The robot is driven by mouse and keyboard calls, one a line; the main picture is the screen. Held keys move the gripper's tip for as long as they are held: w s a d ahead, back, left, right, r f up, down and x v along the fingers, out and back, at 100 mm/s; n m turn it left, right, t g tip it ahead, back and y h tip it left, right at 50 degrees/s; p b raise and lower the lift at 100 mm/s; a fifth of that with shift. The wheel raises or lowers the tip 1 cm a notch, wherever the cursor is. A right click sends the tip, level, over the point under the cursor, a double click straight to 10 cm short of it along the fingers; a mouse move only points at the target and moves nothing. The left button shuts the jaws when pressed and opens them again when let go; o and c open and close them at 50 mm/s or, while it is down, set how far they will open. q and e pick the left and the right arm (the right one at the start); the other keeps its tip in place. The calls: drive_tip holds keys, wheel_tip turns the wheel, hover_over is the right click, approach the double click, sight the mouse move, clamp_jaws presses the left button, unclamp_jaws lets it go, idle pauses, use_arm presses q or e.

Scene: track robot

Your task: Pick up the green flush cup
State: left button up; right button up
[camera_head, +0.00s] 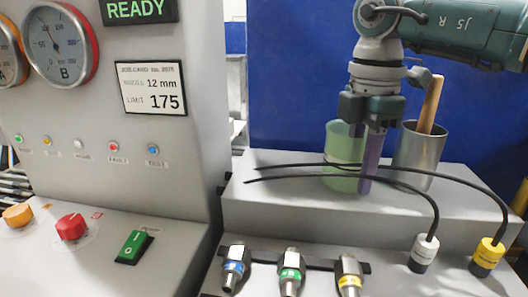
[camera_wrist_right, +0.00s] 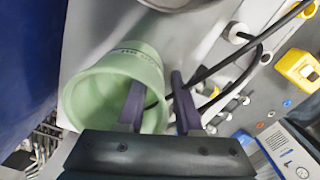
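The green flush cup (camera_head: 341,150) stands upright on the grey ledge in the head view, with its right side partly hidden by my right gripper (camera_head: 371,172). In the right wrist view the cup (camera_wrist_right: 90,95) shows its open mouth. My right gripper (camera_wrist_right: 158,92) straddles the cup's wall there, one purple finger inside the mouth and the other outside. The fingers are apart with a visible gap, and I see no clear grip on the wall. My left gripper is in neither view.
A metal cup (camera_head: 418,160) with a wooden handle (camera_head: 431,104) stands just right of my gripper. Black cables (camera_head: 400,180) cross the ledge in front of the green cup. Several colour-banded nozzles (camera_head: 290,273) sit in front below. A gauge panel (camera_head: 130,110) rises at the left.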

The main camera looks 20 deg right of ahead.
clamp_jaws()
idle(1.2)
